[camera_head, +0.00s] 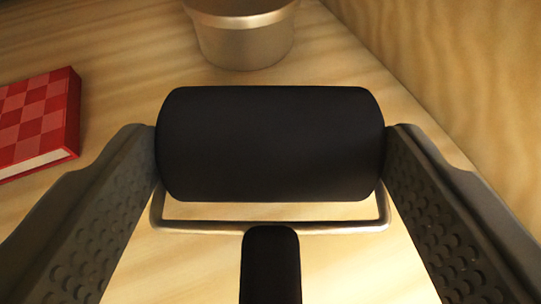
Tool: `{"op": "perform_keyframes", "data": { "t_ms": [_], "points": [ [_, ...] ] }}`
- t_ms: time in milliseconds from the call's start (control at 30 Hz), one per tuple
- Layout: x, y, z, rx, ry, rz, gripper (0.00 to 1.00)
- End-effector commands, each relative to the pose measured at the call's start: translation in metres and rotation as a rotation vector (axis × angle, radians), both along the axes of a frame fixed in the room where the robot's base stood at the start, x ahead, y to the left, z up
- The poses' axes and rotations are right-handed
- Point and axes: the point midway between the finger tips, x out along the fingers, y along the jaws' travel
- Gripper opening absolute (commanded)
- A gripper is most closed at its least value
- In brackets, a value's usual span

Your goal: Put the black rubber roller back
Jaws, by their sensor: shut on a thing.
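The black rubber roller (270,143) is in the middle of the head camera view. It is a wide black cylinder with a metal wire frame below it and a black handle that runs out of the bottom edge. My gripper (271,145) is shut on the roller, with one grey finger against each end of the cylinder. The far end of the handle is out of view. I cannot tell whether the roller touches the wooden surface or hangs above it.
A metal cup-like container (245,38) stands just beyond the roller, its top cut off. A red checkered book (40,122) lies at the left. A wooden wall or panel (460,80) rises at the right. Bare light wood (120,60) shows at the upper left.

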Motion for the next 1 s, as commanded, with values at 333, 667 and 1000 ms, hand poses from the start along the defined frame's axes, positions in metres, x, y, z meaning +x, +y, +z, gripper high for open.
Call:
{"op": "perform_keyframes", "data": {
  "t_ms": [333, 667, 1000],
  "points": [
    [0.0, 0.0, -0.007, 0.0, 0.0, 0.0, 0.46],
    [0.0, 0.0, -0.012, 0.0, 0.0, 0.0, 0.46],
    [0.0, 0.0, -0.013, 0.0, 0.001, 0.0, 0.94]
  ]
}}
